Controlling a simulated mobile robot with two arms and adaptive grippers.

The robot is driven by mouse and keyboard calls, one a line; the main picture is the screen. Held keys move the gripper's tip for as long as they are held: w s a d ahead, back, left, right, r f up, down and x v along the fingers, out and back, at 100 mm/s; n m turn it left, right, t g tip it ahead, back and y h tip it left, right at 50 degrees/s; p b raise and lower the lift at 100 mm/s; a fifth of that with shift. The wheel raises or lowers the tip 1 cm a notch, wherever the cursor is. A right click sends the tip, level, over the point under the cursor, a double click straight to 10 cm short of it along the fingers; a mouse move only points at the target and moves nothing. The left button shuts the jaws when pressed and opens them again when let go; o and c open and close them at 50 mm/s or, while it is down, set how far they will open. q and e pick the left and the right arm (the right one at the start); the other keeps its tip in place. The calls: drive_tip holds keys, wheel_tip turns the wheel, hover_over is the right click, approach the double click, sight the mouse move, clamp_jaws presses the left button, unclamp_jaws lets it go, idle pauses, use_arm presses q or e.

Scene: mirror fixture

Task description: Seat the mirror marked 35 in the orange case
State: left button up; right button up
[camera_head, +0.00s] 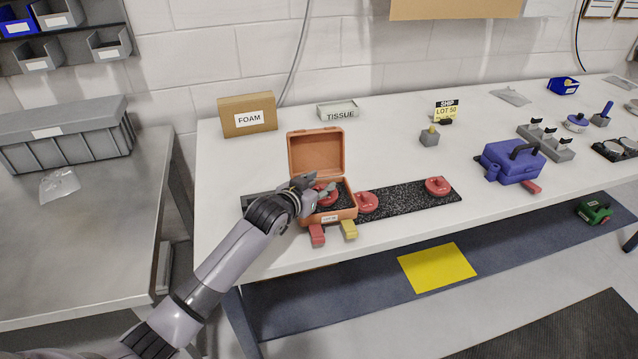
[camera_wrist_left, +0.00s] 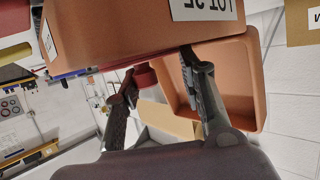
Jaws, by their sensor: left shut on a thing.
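The orange case (camera_head: 316,152) stands open on the white table, its lid raised at the back. A red round mirror piece (camera_head: 327,198) with a knob is in or just over the case's dark interior. My left gripper (camera_head: 322,187) is at the case opening, shut on this red piece, which it partly hides. The left wrist view shows the gripper (camera_wrist_left: 160,68) with the red piece (camera_wrist_left: 145,76) between its fingers, close to the case (camera_wrist_left: 120,28). Two similar red pieces sit right of the case, one beside it (camera_head: 367,203) and one farther right (camera_head: 437,186). Their numbers are unreadable. My right gripper is not in view.
A speckled black mat (camera_head: 405,199) lies under the red pieces. A red block (camera_head: 317,235) and a yellow block (camera_head: 348,229) are at the case's front. A FOAM box (camera_head: 247,116) and TISSUE box (camera_head: 338,110) stand behind. A blue case (camera_head: 512,163) is right.

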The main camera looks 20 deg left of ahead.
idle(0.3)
use_arm(q)
drive_tip(key=o, duration=0.9)
wheel_tip(320, 180, up, 3)
drive_tip(key=p, duration=0.3)
drive_tip(key=shift+p, duration=0.3)
drive_tip(key=shift+o, duration=0.4)
